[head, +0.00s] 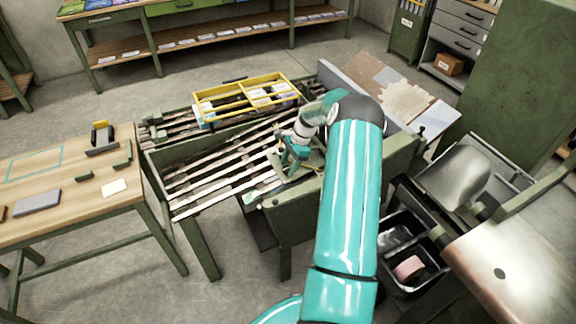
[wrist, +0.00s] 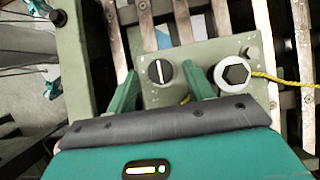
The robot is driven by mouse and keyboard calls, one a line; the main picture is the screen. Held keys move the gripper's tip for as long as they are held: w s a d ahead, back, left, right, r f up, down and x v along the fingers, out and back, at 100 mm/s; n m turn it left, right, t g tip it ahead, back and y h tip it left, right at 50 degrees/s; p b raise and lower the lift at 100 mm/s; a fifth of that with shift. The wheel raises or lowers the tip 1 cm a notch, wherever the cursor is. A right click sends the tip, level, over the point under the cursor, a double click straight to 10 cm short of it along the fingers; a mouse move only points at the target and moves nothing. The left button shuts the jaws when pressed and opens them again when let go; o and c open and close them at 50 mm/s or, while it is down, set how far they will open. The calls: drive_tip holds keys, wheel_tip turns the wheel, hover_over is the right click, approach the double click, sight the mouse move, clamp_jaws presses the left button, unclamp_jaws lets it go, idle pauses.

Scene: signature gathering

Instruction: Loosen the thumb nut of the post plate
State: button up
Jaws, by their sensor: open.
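In the wrist view, a grey-green plate (wrist: 205,58) lies below my gripper (wrist: 161,76). A round black knob (wrist: 153,74) with a pale bar across it sits on the plate, between my two green fingers; it looks like the thumb nut. The fingers are open, one on each side, and I see no contact with the knob. To its right is a black hexagonal head (wrist: 236,74) on a pale disc, with a yellow cord beside it. In the head view, my gripper (head: 291,155) is over the plate (head: 313,161), on the slatted bench; the knob is too small to make out.
A yellow divided tray (head: 233,114) stands on the slats behind my gripper. A wooden table (head: 75,190) with small blocks is at left. Black bins (head: 405,230) and a metal machine (head: 465,180) are at right.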

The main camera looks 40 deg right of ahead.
drive_tip(key=shift+w+a+f, duration=0.1)
drive_tip(key=shift+f, duration=0.3)
drive_tip(key=c, duration=1)
drive_tip(key=shift+o, duration=0.2)
drive_tip(key=shift+n, duration=0.3)
drive_tip(key=n+g, duration=0.1)
drive_tip(key=n, duration=0.1)
drive_tip(key=n+g, duration=0.1)
drive_tip(key=n, duration=0.1)
drive_tip(key=shift+w+g, duration=0.25)
drive_tip(key=shift+g, duration=0.05)
drive_tip(key=n+g, duration=0.2)
drive_tip(key=n, duration=0.1)
drive_tip(key=shift+w+n, duration=0.15)
drive_tip(key=shift+n, duration=0.15)
drive_tip(key=n+g+h, duration=0.1)
drive_tip(key=n, duration=0.1)
drive_tip(key=n+g, duration=0.1)
drive_tip(key=n, duration=0.1)
drive_tip(key=shift+w+a+h, duration=0.15)
drive_tip(key=shift+a+h, duration=0.05)
drive_tip(key=shift+h, duration=0.2)
drive_tip(key=n+g+h, duration=0.1)
drive_tip(key=n+h, duration=0.1)
drive_tip(key=n, duration=0.3)
drive_tip(key=shift+w+a, duration=0.1)
